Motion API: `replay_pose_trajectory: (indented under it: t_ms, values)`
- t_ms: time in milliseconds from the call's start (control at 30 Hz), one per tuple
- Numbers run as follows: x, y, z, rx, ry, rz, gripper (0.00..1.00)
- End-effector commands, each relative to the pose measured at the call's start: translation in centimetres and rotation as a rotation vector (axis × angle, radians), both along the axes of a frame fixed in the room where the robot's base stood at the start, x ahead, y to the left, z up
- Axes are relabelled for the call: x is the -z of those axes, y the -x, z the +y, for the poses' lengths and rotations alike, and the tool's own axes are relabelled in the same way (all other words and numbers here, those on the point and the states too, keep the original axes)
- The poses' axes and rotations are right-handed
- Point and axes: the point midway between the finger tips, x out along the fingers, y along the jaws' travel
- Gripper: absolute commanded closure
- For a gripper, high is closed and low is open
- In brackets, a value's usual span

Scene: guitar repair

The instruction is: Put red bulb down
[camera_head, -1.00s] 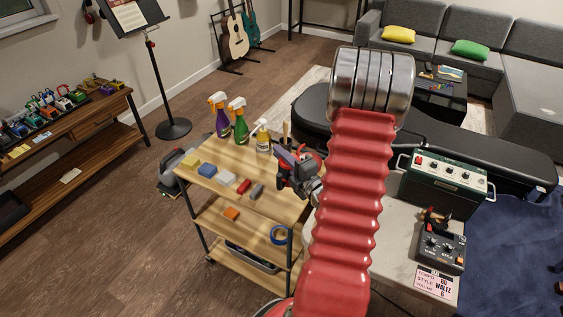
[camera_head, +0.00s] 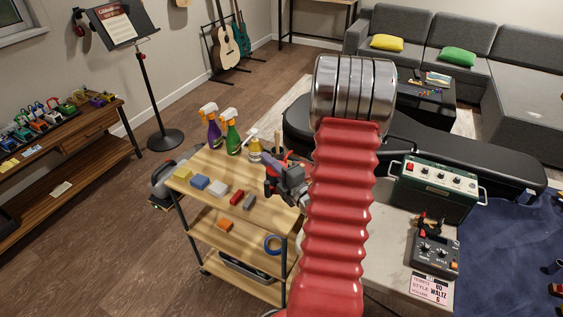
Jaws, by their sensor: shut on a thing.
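My gripper (camera_head: 276,180) is over the right part of the top shelf of the wooden cart (camera_head: 213,174). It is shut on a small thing. Red shows behind and beside the jaws, which fits the red bulb (camera_head: 297,157), but most of it is hidden by the gripper. I cannot tell whether it touches the shelf.
Two spray bottles (camera_head: 231,134) and a yellow bottle (camera_head: 254,148) stand at the shelf's back. Coloured blocks (camera_head: 218,189) lie along its front. An orange block (camera_head: 225,225) and blue tape (camera_head: 273,244) are on the middle shelf. A green amplifier (camera_head: 435,187) stands to the right.

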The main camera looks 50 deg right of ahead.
Motion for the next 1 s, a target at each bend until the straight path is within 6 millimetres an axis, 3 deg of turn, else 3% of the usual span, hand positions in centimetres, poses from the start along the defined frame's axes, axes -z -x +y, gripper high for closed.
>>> replay_pose_trajectory:
  t_ms: [500, 1000]
  values:
    - [-1.4, -8.7, 9.2, -0.065, 0.02, -0.005, 1.0]
    - [-2.7, -14.5, 20.8, -0.126, 0.019, -0.007, 1.0]
